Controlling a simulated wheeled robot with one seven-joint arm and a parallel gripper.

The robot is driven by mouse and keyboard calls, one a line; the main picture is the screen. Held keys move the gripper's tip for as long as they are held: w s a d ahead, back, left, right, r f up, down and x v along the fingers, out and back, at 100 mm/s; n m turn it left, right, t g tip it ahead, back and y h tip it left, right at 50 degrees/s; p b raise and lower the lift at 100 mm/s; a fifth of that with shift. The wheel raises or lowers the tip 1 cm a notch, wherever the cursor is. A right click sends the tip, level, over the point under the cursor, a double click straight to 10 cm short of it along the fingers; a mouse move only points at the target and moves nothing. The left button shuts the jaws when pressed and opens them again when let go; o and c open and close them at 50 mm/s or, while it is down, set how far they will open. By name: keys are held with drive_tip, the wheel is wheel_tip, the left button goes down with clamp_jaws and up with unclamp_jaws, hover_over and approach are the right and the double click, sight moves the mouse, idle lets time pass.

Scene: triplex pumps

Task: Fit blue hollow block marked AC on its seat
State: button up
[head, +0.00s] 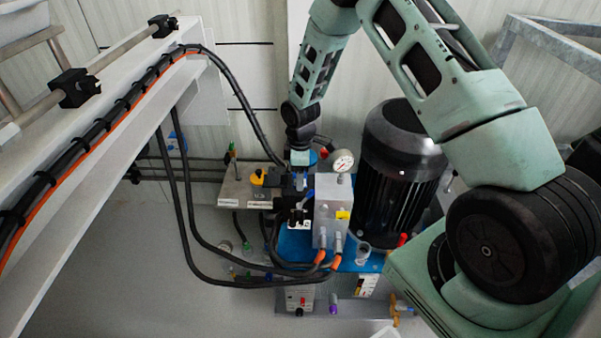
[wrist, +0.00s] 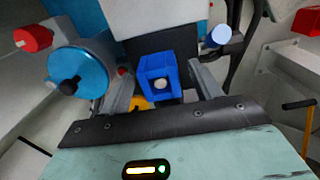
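A blue hollow block (wrist: 159,68) shows in the wrist view, between the two fingers of my gripper (wrist: 160,78). A pale round spot shows inside its hollow. No AC marking is readable. The fingers stand apart, with a narrow gap seeming to show on each side of the block, so my gripper looks open around or just above it. In the head view my gripper (head: 299,160) points down over the pump's manifold, left of the pressure gauge. I cannot make out the block or its seat clearly there.
A black motor (head: 400,160) stands right of the grey pump block (head: 332,212). A pressure gauge (head: 342,160) is close beside my gripper. Black hoses (head: 190,215) loop at the left and front. A white beam (head: 110,110) crosses the left side.

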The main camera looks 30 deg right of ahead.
wheel_tip(320, 180, up, 17)
drive_tip(key=p, duration=0.1)
drive_tip(key=shift+r, duration=0.2)
idle(0.7)
drive_tip(key=s+a+r+m+p, duration=0.1)
drive_tip(key=s+a+r+p, duration=0.1)
drive_tip(key=s+a+r, duration=0.5)
drive_tip(key=s+a+r+p, duration=0.2)
drive_tip(key=s+a+r, duration=0.35)
drive_tip(key=a, duration=0.35)
drive_tip(key=s+a+r+m+p, duration=0.1)
drive_tip(key=s+a+r+p, duration=0.1)
drive_tip(key=s, duration=0.7)
drive_tip(key=s+a+r+m+p, duration=0.1)
drive_tip(key=s+a+r, duration=0.1)
drive_tip(key=s, duration=0.8)
drive_tip(key=shift+a+r+m+y+p, duration=0.3)
drive_tip(key=shift+r+p, duration=0.1)
drive_tip(key=shift+r, duration=0.2)
